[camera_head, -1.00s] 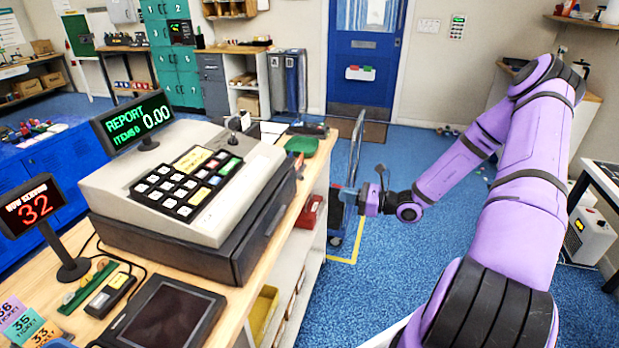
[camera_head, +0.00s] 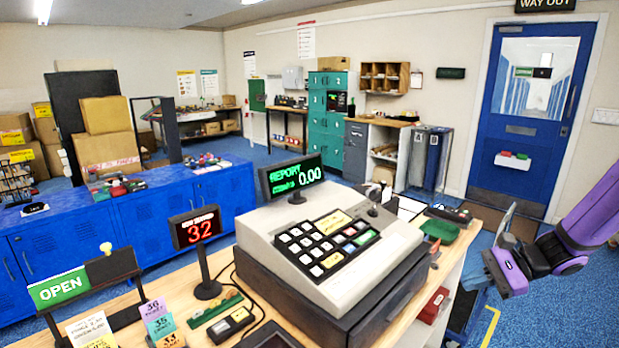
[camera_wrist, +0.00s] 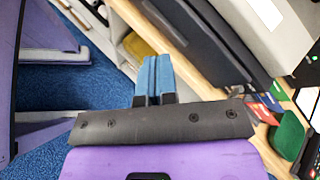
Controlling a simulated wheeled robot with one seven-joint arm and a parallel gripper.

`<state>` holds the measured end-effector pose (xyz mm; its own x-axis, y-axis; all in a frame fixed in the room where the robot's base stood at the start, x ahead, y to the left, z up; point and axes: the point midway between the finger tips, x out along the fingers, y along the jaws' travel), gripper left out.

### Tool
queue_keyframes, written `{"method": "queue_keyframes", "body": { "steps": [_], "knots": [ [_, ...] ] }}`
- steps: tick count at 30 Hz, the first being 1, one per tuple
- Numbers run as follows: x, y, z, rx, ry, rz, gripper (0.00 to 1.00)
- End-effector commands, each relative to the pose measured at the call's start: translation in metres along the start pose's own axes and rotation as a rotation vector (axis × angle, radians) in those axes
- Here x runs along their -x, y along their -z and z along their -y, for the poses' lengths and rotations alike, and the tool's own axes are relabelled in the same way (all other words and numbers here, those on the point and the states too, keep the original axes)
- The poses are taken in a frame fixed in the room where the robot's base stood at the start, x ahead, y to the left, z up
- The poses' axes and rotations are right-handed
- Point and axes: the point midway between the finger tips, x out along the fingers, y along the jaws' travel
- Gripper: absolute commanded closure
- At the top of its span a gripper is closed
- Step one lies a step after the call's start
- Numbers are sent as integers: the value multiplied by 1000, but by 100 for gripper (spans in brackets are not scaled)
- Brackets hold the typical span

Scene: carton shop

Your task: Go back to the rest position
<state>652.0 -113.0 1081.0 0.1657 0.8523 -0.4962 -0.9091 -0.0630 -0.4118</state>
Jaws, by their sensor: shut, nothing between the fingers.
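My gripper (camera_head: 503,222) is at the right of the head view, just off the right end of the counter, on my purple arm. In the wrist view its blue fingers (camera_wrist: 153,76) are together with nothing between them. The counter (camera_wrist: 182,32) and the side of the cash register (camera_wrist: 215,45) lie beyond the fingers there. No object is held. Most of my arm is outside the head view.
Blue cabinets (camera_head: 130,220) line the left. A blue door (camera_head: 527,120) is at the back right.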

Motion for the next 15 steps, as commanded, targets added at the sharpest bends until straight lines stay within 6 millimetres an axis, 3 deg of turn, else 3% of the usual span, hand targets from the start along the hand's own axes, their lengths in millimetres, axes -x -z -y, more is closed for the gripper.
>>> {"method": "queue_keyframes", "body": {
  "steps": [3, 15],
  "knots": [
    [2, -30, -2, 117, -106, -65, 100],
    [19, -118, -19, 490, -401, -276, 100]
  ]
}}
